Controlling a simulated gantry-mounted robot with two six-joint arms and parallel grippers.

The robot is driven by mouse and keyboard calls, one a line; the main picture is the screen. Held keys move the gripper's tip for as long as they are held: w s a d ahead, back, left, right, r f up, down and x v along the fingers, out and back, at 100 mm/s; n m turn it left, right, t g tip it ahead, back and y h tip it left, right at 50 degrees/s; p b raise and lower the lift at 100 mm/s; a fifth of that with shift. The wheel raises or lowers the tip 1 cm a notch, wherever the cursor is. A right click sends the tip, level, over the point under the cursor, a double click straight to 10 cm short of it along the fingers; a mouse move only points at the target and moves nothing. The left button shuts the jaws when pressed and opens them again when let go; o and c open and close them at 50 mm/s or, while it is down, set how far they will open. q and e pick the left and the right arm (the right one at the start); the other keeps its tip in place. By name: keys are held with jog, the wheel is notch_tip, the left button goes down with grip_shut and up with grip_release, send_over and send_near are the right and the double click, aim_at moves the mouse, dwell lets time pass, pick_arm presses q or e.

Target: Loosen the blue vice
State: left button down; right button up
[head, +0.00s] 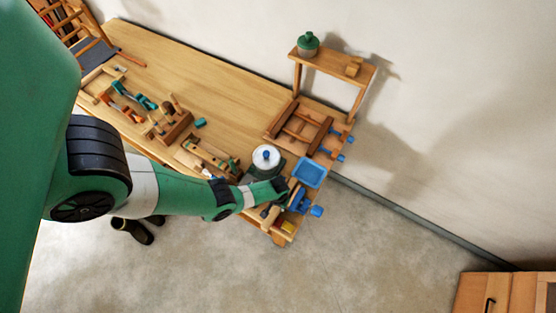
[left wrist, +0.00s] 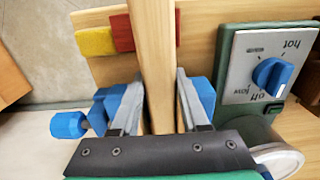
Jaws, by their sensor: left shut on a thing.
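The blue vice (head: 298,199) sits at the front right end of the workbench. Its round blue knob (head: 316,211) sticks out past the bench end, and the knob also shows at the left of the left wrist view (left wrist: 68,125). My left gripper (head: 286,190) is at the vice. In the left wrist view, its two fingers (left wrist: 160,95) close on a pale wooden bar (left wrist: 154,45) that stands between them. Blue vice parts show on both sides of the fingers. The fingers hide where the bar meets the vice. My right gripper is in neither view.
A green heater with a hot/low/off dial (left wrist: 272,75) stands close beside the gripper, with a white pot (head: 266,158) on it. A blue tray (head: 311,173) lies behind the vice. Yellow (left wrist: 96,41) and red (left wrist: 122,32) blocks lie near the bar.

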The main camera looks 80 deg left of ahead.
pick_arm(q)
jog(key=shift+w+d, duration=0.2)
dwell(0.4)
grip_release()
dwell(0.4)
dwell(0.4)
